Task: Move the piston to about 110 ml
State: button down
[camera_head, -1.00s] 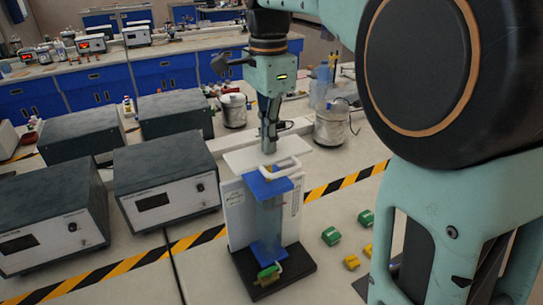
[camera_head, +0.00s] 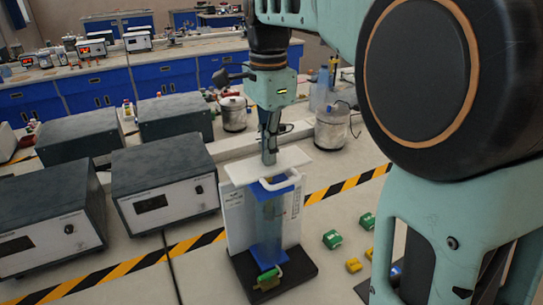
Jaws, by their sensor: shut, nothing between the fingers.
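The gas-cylinder apparatus stands upright on a black base (camera_head: 295,275). It has a clear bluish cylinder (camera_head: 268,228) in front of a white backboard (camera_head: 236,222), whose scale is too small to read. A flat white plate (camera_head: 295,157), seemingly the piston's top, lies above the cylinder. A white curved handle (camera_head: 281,184) shows at the front, over the blue upper end. My gripper (camera_head: 269,160) is shut and points down, its fingertips at the plate and apparently touching it. The piston's lower face cannot be made out.
A green and brass fitting (camera_head: 267,278) is at the cylinder's foot. Grey instrument boxes (camera_head: 165,185) stand on the left. Small green blocks (camera_head: 332,239) and yellow blocks (camera_head: 354,265) lie on the right. Metal pots (camera_head: 331,130) stand behind. Striped tape crosses the bench.

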jog(key=shift+f, duration=0.35)
jog(key=shift+r, duration=0.1)
notch_tip(320, 180, up, 7)
jog(key=p, duration=0.7)
jog(key=shift+d, duration=0.1)
